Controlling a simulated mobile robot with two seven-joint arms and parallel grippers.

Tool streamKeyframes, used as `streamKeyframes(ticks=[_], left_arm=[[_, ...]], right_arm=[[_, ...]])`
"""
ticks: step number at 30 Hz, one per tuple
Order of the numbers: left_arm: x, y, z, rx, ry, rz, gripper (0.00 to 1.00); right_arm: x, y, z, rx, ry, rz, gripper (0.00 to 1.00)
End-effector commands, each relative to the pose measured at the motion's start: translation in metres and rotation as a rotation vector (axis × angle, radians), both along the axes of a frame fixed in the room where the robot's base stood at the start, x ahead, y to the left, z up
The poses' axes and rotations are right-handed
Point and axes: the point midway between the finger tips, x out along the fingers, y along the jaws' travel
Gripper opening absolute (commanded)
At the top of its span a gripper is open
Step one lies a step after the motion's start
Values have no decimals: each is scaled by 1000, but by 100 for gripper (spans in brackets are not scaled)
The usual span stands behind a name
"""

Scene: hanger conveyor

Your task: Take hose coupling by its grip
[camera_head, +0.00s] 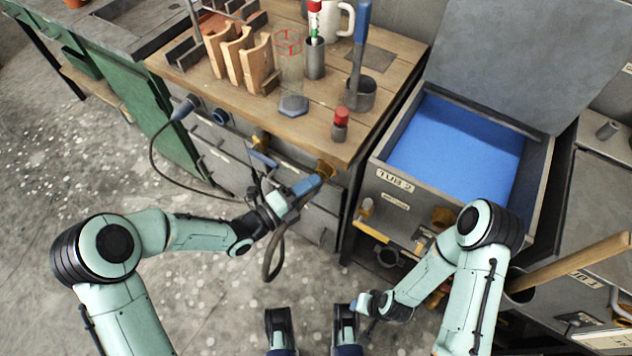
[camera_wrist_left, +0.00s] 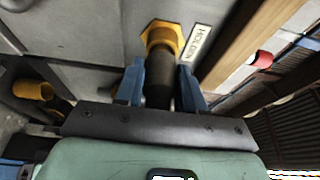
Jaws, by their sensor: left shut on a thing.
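The hose coupling (camera_wrist_left: 160,88) shows in the left wrist view as a dark cylinder. Its far end meets a yellow hexagonal socket (camera_wrist_left: 165,34) beside a label that reads HOLDER. My left gripper (camera_wrist_left: 162,80) has one blue finger on each side of the cylinder and is shut on it. In the head view my left gripper (camera_head: 308,184) is at the yellow socket (camera_head: 325,168) below the bench's front edge, and its fingers hide most of the coupling. My right gripper (camera_head: 366,304) is low, right of centre; its finger gap is not clear.
The wooden bench top (camera_head: 325,125) holds a wooden rack, a glass, cups and a red-capped bottle (camera_head: 340,122). An open bin with a blue inside (camera_head: 455,150) stands to the right. A dark cable (camera_head: 152,150) hangs at the left drawers. A wooden handle (camera_head: 570,262) juts out at far right.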

Motion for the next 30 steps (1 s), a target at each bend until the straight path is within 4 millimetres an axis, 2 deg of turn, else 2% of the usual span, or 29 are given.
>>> streamKeyframes(ticks=[21, 30], left_arm=[[-23, 17, 0, 0, -1, 1, 8], [-25, 19, 1, -1, -2, 1, 8]], right_arm=[[0, 0, -3, 0, 1, 0, 38], [0, 0, -3, 0, 1, 0, 38]])
